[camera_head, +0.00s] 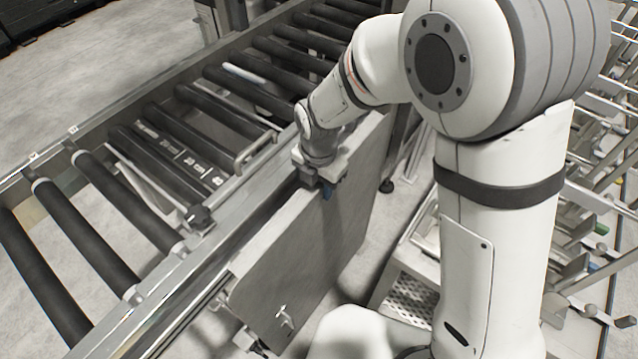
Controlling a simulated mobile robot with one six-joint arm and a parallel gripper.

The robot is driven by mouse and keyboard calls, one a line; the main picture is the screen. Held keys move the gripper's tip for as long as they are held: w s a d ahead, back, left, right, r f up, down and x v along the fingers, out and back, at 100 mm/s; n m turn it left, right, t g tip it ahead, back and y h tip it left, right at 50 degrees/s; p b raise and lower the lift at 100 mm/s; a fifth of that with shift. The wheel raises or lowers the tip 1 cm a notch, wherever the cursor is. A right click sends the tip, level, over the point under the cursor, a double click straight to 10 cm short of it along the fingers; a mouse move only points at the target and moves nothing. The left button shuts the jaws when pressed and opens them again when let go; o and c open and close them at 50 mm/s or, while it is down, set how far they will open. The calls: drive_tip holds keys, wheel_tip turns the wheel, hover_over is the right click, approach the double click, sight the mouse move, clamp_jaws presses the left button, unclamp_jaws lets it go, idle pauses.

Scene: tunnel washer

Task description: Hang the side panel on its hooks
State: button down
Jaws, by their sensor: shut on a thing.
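The side panel (312,258) is a flat grey sheet standing upright along the near side of the roller conveyor (150,285). A small light handle or latch (285,318) shows low on its face. My gripper (325,182) is shut on the panel's top edge, near its middle to far part. The wrist hides part of that edge. The hooks cannot be made out, and I cannot tell whether the panel rests on them.
Dark rollers (75,235) fill the conveyor, with a metal loop handle (255,152) and a black knob (198,216) along its near rail. A rack with metal arms (600,230) stands at the right. A perforated metal step (408,296) is on the floor right of the panel.

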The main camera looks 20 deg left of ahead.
drive_tip(key=shift+s+d+f, duration=0.25)
drive_tip(key=shift+s+f, duration=0.05)
drive_tip(key=shift+f, duration=0.35)
drive_tip(key=c, duration=0.9)
unclamp_jaws()
drive_tip(key=r, duration=0.9)
drive_tip(key=shift+w+a, duration=0.25)
drive_tip(key=shift+s, duration=0.1)
